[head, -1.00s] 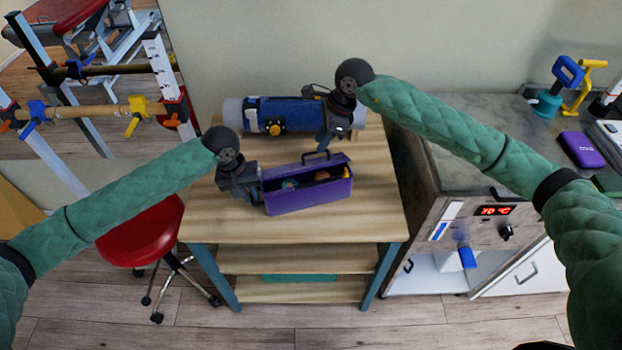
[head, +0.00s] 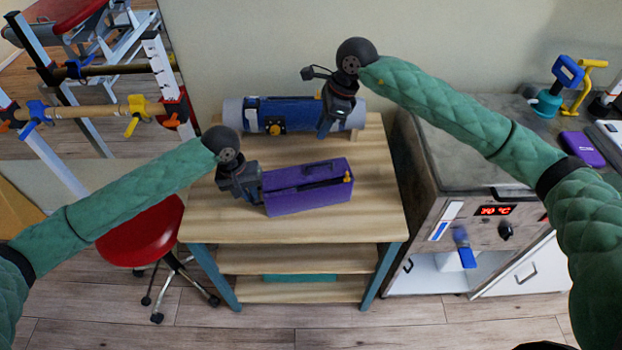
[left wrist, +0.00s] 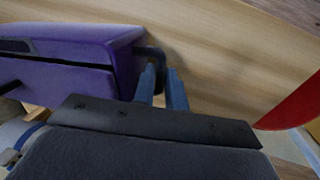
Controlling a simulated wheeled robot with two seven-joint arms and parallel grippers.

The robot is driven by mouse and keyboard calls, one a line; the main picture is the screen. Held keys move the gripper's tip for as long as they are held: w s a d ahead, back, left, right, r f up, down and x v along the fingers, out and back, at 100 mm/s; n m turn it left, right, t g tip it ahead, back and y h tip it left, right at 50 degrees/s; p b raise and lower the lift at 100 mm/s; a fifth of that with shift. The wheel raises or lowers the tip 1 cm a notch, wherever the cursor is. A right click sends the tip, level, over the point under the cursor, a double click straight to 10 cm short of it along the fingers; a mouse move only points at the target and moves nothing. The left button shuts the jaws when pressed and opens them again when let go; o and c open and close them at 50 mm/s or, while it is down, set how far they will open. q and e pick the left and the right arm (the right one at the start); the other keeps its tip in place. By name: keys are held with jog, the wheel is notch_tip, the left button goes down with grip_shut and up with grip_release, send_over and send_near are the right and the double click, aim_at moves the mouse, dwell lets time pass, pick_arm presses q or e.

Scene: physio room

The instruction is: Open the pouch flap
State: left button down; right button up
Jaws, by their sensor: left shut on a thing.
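A blue wrap (head: 290,112) with a yellow knob, which looks like the pouch, lies around a grey roll at the back of the wooden table. My right gripper (head: 327,128) is in front of its right part and hides some of it; its jaw gap is not clear. A purple box (head: 310,197) stands in front with its lid down and a yellow catch at its right end. My left gripper (head: 260,187) is at the box's left end. In the left wrist view its blue fingers (left wrist: 161,88) are shut on the dark side handle of the box (left wrist: 80,55).
The wooden table (head: 225,222) has free room at front and right. A red stool (head: 140,232) stands at left. At right is a grey-topped cabinet (head: 465,150) with a lit display, holding a purple pack (head: 582,149).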

jog(key=shift+r, duration=1.6)
pick_arm(q)
jog(key=c, duration=1.5)
grip_release()
